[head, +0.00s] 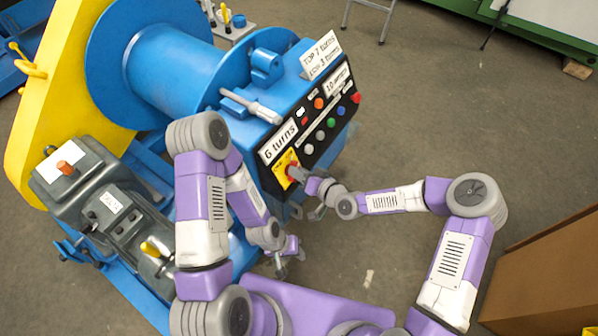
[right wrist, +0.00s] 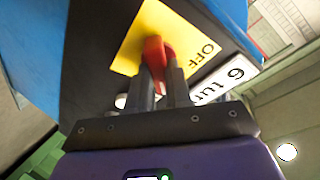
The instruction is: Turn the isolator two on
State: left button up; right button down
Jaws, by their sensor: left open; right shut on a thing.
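The isolator is a red rotary handle (right wrist: 153,52) on a yellow plate (right wrist: 134,50) in the right wrist view. "OFF" is printed on the plate to the right of the handle. In the head view the yellow plate (head: 279,166) sits at the lower left end of the black control panel. My right gripper (right wrist: 164,75) is shut on the red handle, with its fingers on either side. It also shows in the head view (head: 297,173), partly covering the handle. My left gripper (head: 290,264) is open and empty, low in front of the blue machine. No number two is readable on the isolator.
The control panel (head: 309,129) carries several buttons and lamps, a "6 turns" label (head: 278,141) and a red button (head: 355,98). The blue winch drum (head: 175,75) and yellow chain guard (head: 60,95) stand to the left. A brown box (head: 545,270) is at lower right. Floor between is clear.

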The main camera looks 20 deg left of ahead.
jog(key=c, duration=1)
grip_release()
jog(key=shift+c, duration=0.2)
jog(key=p+v, duration=0.2)
jog(key=v, duration=0.5)
jog(key=shift+s+d, duration=0.2)
jog(key=s+d+f+m+g+h+p, duration=0.1)
jog(key=s+d+f+m+g+h, duration=0.2)
jog(key=s+d, duration=0.5)
jog(key=s+d+f+m+g+h+p, duration=0.2)
jog(key=s+d+f+h, duration=0.3)
jog(key=s+d+f, duration=0.3)
jog(key=shift+s+d+m+g+h, duration=0.3)
jog(key=shift+s+d+m+g, duration=0.05)
jog(key=shift+s+m+g, duration=0.4)
